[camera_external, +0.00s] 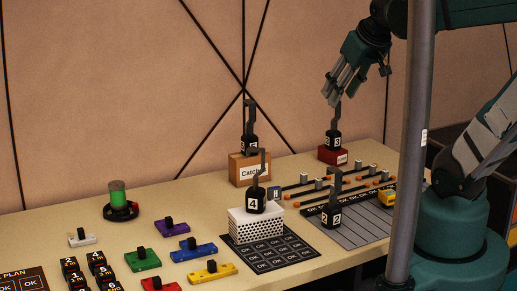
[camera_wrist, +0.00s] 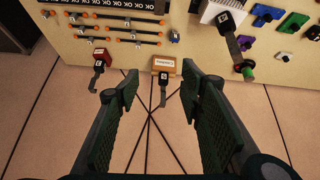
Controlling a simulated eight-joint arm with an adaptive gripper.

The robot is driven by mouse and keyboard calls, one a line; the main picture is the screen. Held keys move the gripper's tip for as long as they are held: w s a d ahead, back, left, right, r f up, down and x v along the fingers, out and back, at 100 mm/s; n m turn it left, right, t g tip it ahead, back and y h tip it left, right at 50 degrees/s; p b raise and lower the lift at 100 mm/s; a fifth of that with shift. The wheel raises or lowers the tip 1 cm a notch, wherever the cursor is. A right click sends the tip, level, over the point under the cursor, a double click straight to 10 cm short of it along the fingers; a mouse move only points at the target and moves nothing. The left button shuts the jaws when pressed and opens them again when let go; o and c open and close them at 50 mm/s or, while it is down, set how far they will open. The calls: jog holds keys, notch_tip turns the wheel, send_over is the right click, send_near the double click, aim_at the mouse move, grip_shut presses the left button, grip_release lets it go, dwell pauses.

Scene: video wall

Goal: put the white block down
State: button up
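A white perforated block (camera_external: 257,226) stands upright on the dark OK mat, with a black handle marked 4 (camera_external: 257,196) on top. It also shows at the top of the wrist view (camera_wrist: 212,12). A smaller white block (camera_external: 82,240) with a black knob lies at the table's left; which of the two the task means I cannot tell. My gripper (camera_external: 334,95) is raised above the back of the table, over the red block (camera_external: 332,155), apart from both white blocks. In the wrist view its fingers (camera_wrist: 160,88) are spread with nothing held between them.
An orange-brown block (camera_external: 243,170) with a tall black handle stands behind the perforated block. Rails with orange ends (camera_external: 325,186) and a grey striped panel (camera_external: 352,229) lie to the right. A green cylinder (camera_external: 118,195) and several coloured knobbed blocks are at left. A grey pole (camera_external: 413,130) crosses the front.

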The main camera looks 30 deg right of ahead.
jog(key=shift+m+t, duration=0.3)
jog(key=shift+m, duration=0.3)
jog(key=shift+s+d+f, duration=0.55)
jog(key=shift+s, duration=0.3)
jog(key=shift+s+d+f, duration=0.5)
jog(key=shift+s+d, duration=0.05)
jog(key=shift+s, duration=0.25)
